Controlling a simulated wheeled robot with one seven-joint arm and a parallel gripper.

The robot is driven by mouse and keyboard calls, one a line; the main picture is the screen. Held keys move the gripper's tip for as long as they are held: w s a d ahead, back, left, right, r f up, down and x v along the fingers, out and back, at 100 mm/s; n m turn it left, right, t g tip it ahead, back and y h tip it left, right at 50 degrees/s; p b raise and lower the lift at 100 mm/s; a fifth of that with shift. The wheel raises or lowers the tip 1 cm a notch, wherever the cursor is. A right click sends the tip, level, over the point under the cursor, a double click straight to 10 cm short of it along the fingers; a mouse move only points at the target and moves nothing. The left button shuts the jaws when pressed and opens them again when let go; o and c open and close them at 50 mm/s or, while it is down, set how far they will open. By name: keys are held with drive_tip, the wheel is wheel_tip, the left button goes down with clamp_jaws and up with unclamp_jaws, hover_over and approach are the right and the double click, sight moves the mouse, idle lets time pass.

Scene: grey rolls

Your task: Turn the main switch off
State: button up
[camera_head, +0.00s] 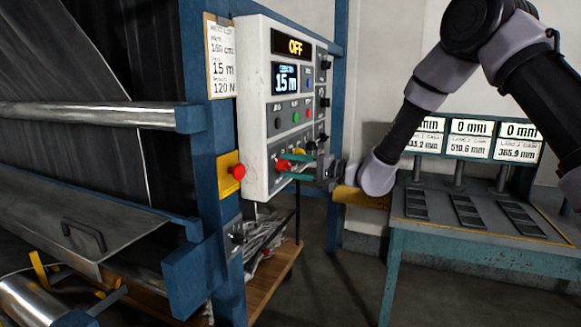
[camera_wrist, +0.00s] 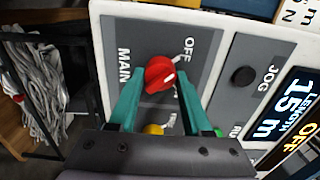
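The main switch is a red rotary knob (camera_wrist: 160,74) with a white pointer mark, on a grey plate labelled MAIN, with OFF printed near it. In the wrist view the pointer lies slanted to the right of the knob's centre. In the head view the red knob (camera_head: 284,165) sits low on the white control panel (camera_head: 254,100). My gripper (camera_wrist: 161,72) has its two teal fingers on either side of the knob, apart, with a slim gap visible at the right. In the head view my gripper (camera_head: 290,165) reaches the panel from the right.
The upper display (camera_head: 293,46) reads OFF; the lower screen (camera_head: 286,80) reads 15 m. Other buttons sit close by, including a black JOG button (camera_wrist: 243,76) and a yellow one (camera_wrist: 153,129). A red emergency button (camera_head: 238,171) is on the blue frame. A blue-green table (camera_head: 480,250) stands right.

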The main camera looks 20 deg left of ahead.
drive_tip(key=o, duration=0.3)
drive_tip(key=shift+o, duration=0.2)
drive_tip(key=shift+d, duration=0.1)
drive_tip(key=d, duration=1)
drive_tip(key=shift+s+d, duration=0.3)
drive_tip(key=shift+s, duration=0.15)
